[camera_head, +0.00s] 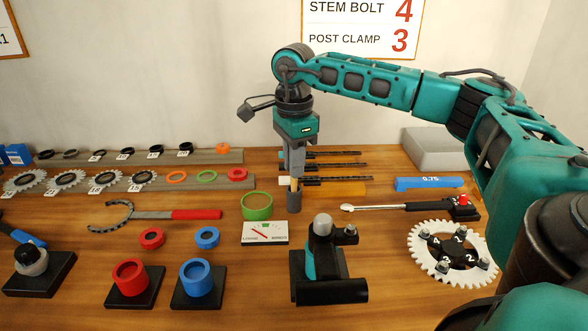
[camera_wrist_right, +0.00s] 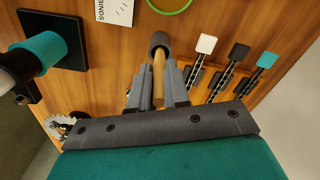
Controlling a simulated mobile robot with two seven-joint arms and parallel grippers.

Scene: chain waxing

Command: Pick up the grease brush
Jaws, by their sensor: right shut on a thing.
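The grease brush shows as a tan wooden handle (camera_wrist_right: 158,78) between the fingers of my right gripper (camera_wrist_right: 155,90) in the right wrist view. My right gripper (camera_head: 292,174) points straight down in the head view and is shut on the handle. A dark grey cylinder (camera_head: 294,201) surrounds the brush's lower end; it also shows in the wrist view (camera_wrist_right: 160,41). The bristles are hidden. I cannot tell whether the cylinder touches the table. My left gripper is not in view.
A green ring (camera_head: 257,206) and a white gauge card (camera_head: 265,233) lie left of the gripper. A black stand with a teal post (camera_head: 311,262) is in front. Chain strips (camera_head: 335,166) lie behind; a ratchet (camera_head: 400,207) and white chainring (camera_head: 425,262) lie right.

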